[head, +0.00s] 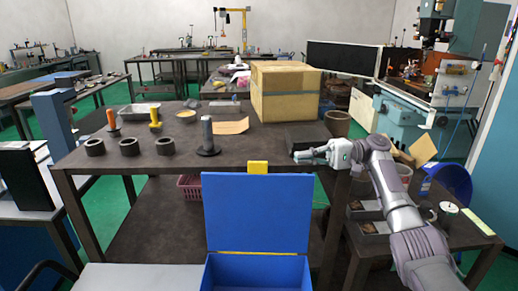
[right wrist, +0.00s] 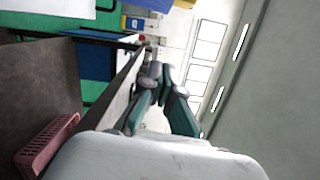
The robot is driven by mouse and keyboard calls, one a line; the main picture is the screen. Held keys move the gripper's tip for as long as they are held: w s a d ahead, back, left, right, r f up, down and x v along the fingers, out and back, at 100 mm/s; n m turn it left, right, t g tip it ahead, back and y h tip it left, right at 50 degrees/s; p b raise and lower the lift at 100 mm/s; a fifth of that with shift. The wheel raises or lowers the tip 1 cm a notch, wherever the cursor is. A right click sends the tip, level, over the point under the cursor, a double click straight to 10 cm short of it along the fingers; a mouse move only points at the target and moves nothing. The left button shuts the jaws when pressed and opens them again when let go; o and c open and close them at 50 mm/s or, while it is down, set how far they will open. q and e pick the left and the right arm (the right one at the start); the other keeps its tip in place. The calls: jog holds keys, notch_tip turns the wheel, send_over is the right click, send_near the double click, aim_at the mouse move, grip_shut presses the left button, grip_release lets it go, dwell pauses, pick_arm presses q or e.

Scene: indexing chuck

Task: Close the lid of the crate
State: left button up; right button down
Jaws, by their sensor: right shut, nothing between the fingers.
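The blue crate (head: 258,273) stands low at the front, its lower part cut off by the picture's bottom edge. Its blue lid (head: 258,212) stands open, upright at the far side, with a yellow tab (head: 257,167) on its top edge. My right gripper (head: 296,156) is shut and empty, right of the tab and a little higher in the head view, fingers pointing left. It appears apart from the lid. The right wrist view also shows its fingers (right wrist: 153,70) together. I cannot make out the crate surely there. My left gripper is not in view.
A dark workbench (head: 240,151) behind the lid carries black rings, a spindle (head: 207,137) and a cardboard box (head: 285,92). A pink basket (head: 190,187) sits below it and shows in the wrist view (right wrist: 48,145). A lower shelf with trays (head: 373,228) stands right of the crate.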

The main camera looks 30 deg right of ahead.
pick_arm(q)
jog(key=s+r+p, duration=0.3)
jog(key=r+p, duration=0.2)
jog(key=p, duration=0.1)
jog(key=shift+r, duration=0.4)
pick_arm(e)
jog(key=s+a+r, duration=0.2)
jog(key=a, duration=1)
jog(key=shift+r+n, duration=0.25)
jog(key=shift+n, duration=0.05)
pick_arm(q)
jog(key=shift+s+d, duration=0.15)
